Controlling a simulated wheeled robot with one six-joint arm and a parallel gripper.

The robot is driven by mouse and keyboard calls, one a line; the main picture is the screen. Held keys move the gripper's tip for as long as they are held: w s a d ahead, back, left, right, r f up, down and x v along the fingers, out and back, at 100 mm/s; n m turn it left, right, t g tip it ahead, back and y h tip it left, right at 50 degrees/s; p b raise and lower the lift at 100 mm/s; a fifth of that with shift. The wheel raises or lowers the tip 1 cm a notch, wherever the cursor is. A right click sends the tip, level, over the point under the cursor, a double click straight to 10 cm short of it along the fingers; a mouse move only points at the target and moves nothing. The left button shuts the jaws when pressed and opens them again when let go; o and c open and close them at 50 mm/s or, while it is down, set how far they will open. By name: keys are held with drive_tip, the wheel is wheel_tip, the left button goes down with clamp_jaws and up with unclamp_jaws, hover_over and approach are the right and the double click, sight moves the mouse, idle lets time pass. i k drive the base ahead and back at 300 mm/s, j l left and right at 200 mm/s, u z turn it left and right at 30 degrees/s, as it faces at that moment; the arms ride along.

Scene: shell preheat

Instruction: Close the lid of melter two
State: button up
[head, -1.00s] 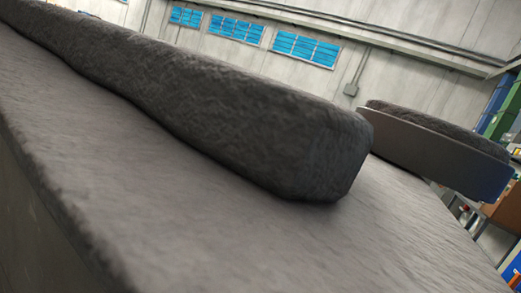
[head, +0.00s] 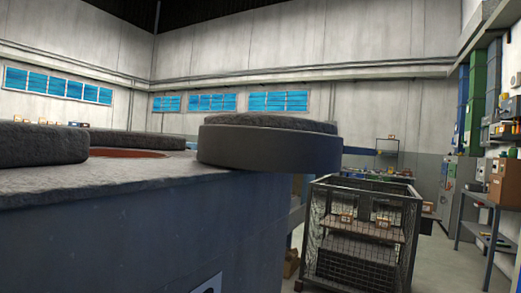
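A dark grey furnace-like body (head: 150,235) with a rough stone-like top fills the lower left. A thick round lid (head: 268,150), smooth-rimmed with a rough top, sits at its right end and hangs out past the edge. Left of this lid, a reddish-brown opening (head: 128,153) shows in the top, uncovered at least in part. A second rough dark slab or lid (head: 40,146) lies at the left, and another (head: 140,140) shows behind the opening. Part of a label (head: 208,285) shows on the side; I cannot read which melter this is. My gripper is not in view.
A wire mesh cage cart (head: 362,235) with small boxes on its shelf stands right of the body, below the overhanging lid. Shelves and a workbench (head: 490,205) line the right wall. Some grey floor (head: 440,265) is clear between cart and bench.

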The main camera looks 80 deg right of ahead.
sight(258, 142)
drive_tip(key=u, duration=1.45)
drive_tip(key=k+l+u, duration=0.25)
drive_tip(key=k+u, duration=0.6)
drive_tip(key=k, duration=1.85)
drive_tip(key=k+z, duration=0.2)
drive_tip(key=z, duration=0.2)
drive_tip(key=k+l+z, duration=0.15)
drive_tip(key=z, duration=0.2)
drive_tip(key=k+l+z, duration=0.15)
drive_tip(key=z, duration=0.55)
drive_tip(key=k+j+z, duration=0.3)
drive_tip(key=l, duration=0.05)
